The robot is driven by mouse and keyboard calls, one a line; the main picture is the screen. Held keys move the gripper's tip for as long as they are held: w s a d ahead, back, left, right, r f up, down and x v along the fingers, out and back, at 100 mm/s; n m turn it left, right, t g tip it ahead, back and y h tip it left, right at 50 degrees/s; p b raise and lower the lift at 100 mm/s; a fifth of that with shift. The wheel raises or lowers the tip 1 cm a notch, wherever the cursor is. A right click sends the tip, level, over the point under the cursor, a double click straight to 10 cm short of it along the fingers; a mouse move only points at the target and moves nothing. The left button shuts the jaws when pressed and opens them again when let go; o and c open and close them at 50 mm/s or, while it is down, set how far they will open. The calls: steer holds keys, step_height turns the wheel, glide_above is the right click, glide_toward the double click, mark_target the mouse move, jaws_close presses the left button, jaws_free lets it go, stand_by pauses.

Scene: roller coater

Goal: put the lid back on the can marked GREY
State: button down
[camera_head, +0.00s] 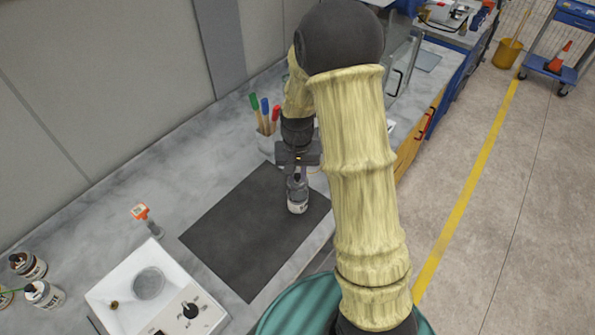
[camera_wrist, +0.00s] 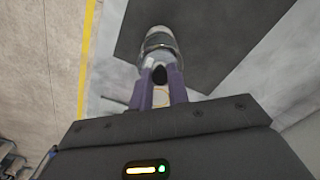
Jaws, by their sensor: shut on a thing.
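My gripper (camera_head: 298,171) points down right above the can. In the wrist view the fingers (camera_wrist: 160,76) are shut on a small black knob, which seems to belong to the lid (camera_wrist: 159,74). The can (camera_wrist: 159,40) shows just beyond the fingertips. The lid is mostly hidden by the fingers, and I cannot tell whether it touches the can's rim.
The dark mat (camera_head: 235,240) is otherwise bare. Behind my gripper stands a cup with coloured-handled tools (camera_head: 264,115). An orange-topped item (camera_head: 146,218) stands left of the mat.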

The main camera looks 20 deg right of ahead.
mark_target(298, 182)
steer(key=shift+f+b, duration=1.35)
steer(key=shift+f, duration=0.85)
steer(key=shift+f, duration=0.1)
stand_by(1.0)
steer(key=c, duration=0.8)
jaws_free()
steer(key=shift+p, duration=0.3)
steer(key=shift+r+p, duration=1)
steer(key=shift+r, duration=0.35)
steer(key=shift+s+d+r+p, duration=0.1)
steer(key=shift+s+r+p, duration=0.05)
steer(key=shift+r+p, duration=1.55)
steer(key=shift+r, duration=0.5)
